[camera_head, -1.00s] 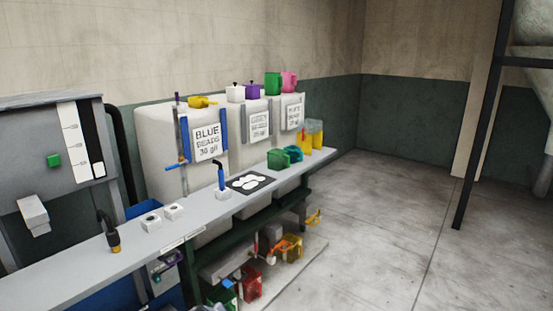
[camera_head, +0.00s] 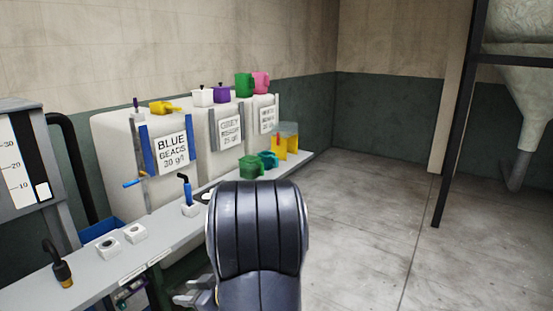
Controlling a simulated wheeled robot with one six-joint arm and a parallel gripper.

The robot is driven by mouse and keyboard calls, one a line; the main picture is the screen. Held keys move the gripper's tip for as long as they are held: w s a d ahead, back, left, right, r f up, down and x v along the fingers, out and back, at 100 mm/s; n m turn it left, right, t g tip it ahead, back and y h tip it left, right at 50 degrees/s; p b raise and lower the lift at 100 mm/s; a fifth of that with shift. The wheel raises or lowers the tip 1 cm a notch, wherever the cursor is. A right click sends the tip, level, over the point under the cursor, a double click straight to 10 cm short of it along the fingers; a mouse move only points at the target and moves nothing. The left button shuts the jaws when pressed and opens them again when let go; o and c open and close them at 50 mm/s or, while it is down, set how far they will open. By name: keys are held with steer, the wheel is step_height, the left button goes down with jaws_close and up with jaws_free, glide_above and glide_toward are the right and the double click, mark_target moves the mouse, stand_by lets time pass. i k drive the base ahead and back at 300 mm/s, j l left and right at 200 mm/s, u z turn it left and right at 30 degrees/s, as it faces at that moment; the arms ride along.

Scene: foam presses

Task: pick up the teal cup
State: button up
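The teal cup (camera_head: 267,159) stands upright on the narrow grey bench, towards its far end. It is small in view, right behind and partly beside a green cup (camera_head: 251,167). My arm's dark, rounded link fills the lower middle of the view, in front of the bench. Grey metal parts at its lower left look like my gripper (camera_head: 190,294). They are low, on the near side of the bench and well short of the teal cup. Whether the fingers are open or shut is unclear. I see nothing held in them.
Yellow containers (camera_head: 281,147) stand just beyond the teal cup. White bead bins (camera_head: 116,147) line the bench's back, with cups on top. A blue-handled tool (camera_head: 187,191) and white blocks (camera_head: 134,233) are on the nearer bench (camera_head: 95,274). The floor at right is clear.

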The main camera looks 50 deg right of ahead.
mark_target(271, 161)
steer(key=i+l+z, duration=0.1)
steer(key=i+l, duration=0.15)
steer(key=l, duration=0.3)
steer(key=i+l, duration=0.2)
steer(key=l, duration=0.35)
steer(key=i+l+z, duration=0.15)
steer(key=l, duration=0.4)
steer(key=i+l+z, duration=0.1)
steer(key=i+l, duration=0.3)
steer(key=l, duration=0.15)
steer(key=i+l, duration=0.3)
steer(key=l, duration=0.2)
steer(key=i+l+z, duration=0.15)
steer(key=i+l, duration=0.15)
steer(key=l, duration=0.2)
steer(key=i+l+z, duration=0.1)
steer(key=i+l, duration=0.2)
steer(key=l, duration=0.15)
